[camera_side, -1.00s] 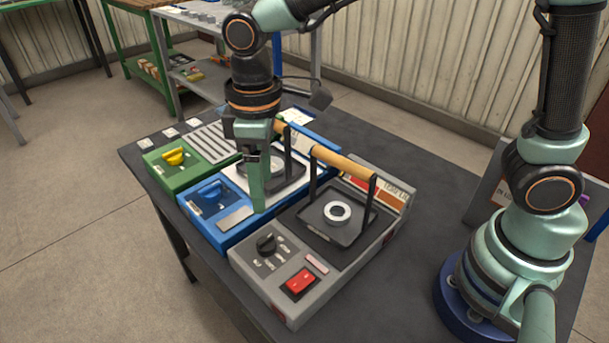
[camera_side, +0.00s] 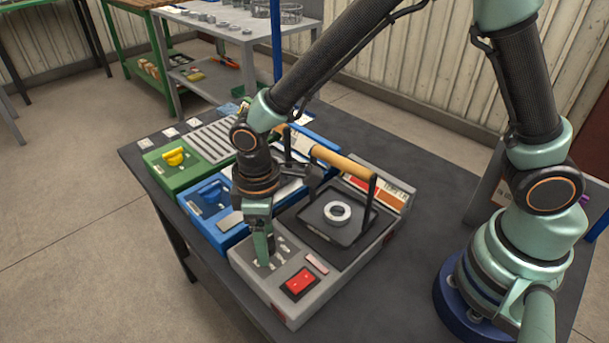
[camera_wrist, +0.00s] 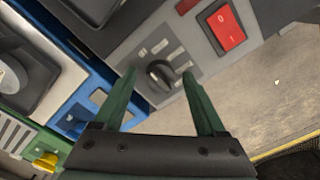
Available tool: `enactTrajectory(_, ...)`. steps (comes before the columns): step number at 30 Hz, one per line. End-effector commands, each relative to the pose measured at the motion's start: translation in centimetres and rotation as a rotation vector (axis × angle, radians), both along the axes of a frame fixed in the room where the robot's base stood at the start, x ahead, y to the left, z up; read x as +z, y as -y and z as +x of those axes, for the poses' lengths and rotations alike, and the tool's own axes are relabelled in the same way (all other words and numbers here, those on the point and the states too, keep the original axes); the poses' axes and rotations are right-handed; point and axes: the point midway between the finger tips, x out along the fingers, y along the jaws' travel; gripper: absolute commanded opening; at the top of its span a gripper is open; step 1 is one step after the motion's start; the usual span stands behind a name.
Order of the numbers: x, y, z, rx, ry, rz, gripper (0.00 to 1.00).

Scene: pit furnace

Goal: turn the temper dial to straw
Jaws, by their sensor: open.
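The temper dial is a black knob (camera_wrist: 160,76) on the grey unit's front panel, with small labels around it in the wrist view. The labels are too small to read. My gripper (camera_wrist: 160,84) is open, its two green fingers pointing at the dial with one on either side of it in the picture. I cannot tell whether they touch it. In the side view my gripper (camera_side: 264,262) is over the dial's place on the grey unit (camera_side: 335,285) and hides the dial.
A red rocker switch (camera_side: 299,283) sits beside the dial. A wooden handle (camera_side: 342,163) stands over the grey unit's dark tray (camera_side: 318,225), which holds a metal ring (camera_side: 337,212). The blue unit (camera_side: 202,230) and green unit (camera_side: 165,180) stand to the left.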

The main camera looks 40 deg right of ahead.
Motion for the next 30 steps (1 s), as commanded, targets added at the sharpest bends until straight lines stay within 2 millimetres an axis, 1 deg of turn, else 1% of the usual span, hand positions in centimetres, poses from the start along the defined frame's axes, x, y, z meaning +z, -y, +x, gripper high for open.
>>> enactTrajectory(9, -0.26, 0.01, -0.01, 0.000, -0.001, -0.001, 0.73)
enactTrajectory(11, -0.25, 0.01, -0.01, 0.000, 0.000, 0.000, 0.51)
enactTrajectory(12, -0.25, 0.01, -0.01, 0.000, 0.000, 0.000, 0.35)
enactTrajectory(15, -0.24, 0.01, -0.01, 0.000, 0.000, 0.000, 0.00)
enactTrajectory(23, -0.21, -0.01, -0.01, -0.019, 0.000, 0.000, 0.00)
enactTrajectory(30, -0.20, -0.01, 0.00, -0.130, 0.000, 0.000, 0.00)
